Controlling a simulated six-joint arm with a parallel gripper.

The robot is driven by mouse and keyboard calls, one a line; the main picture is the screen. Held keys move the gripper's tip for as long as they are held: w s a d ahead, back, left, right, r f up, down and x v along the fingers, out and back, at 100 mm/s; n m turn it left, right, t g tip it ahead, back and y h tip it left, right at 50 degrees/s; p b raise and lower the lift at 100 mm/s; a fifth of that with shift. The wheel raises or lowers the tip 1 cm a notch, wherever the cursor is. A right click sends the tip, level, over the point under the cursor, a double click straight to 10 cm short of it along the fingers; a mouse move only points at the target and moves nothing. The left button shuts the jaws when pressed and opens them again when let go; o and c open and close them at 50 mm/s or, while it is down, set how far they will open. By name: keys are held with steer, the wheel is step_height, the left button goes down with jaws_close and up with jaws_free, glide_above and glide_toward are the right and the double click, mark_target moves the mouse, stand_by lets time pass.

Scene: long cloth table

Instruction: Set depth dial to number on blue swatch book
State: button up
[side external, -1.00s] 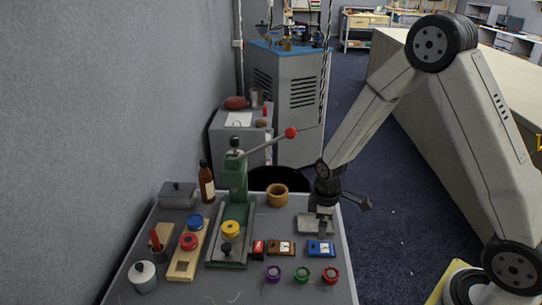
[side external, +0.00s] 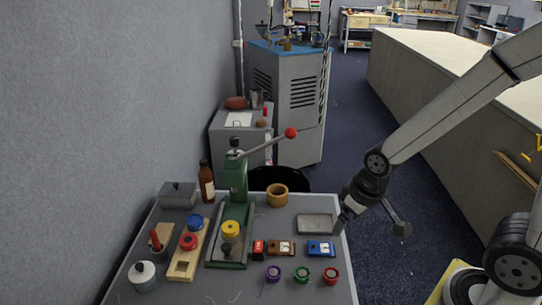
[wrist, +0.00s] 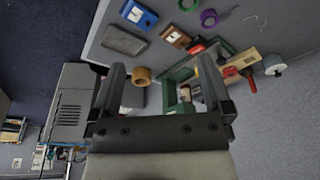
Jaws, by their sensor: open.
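The blue swatch book (side external: 320,248) lies flat at the table's right side with a small white label; its number is too small to read. It also shows in the wrist view (wrist: 139,14). A green press (side external: 236,180) stands at mid-table, with a yellow round piece (side external: 231,228) and a black knob (side external: 227,246) at its base. I cannot tell which part is the depth dial. My gripper (side external: 343,226) is open and empty at the table's right edge, right of the grey tray and apart from the press. Both fingers show in the wrist view (wrist: 162,72).
A brown swatch book (side external: 281,248) and a red one (side external: 258,249) lie left of the blue one. Purple, green and red rings sit in front. A grey tray (side external: 315,224) and tan cup (side external: 277,195) stand behind. The press lever (side external: 268,142) juts right, ending in a red ball.

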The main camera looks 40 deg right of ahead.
steer(key=shift+c, duration=1.4)
steer(key=t, duration=0.2)
glide_toward(234, 138)
steer(key=f, duration=0.1)
steer(key=shift+w+f, duration=0.15)
steer(key=shift+w, duration=0.2)
steer(key=shift+x, duration=3.9)
jaws_close()
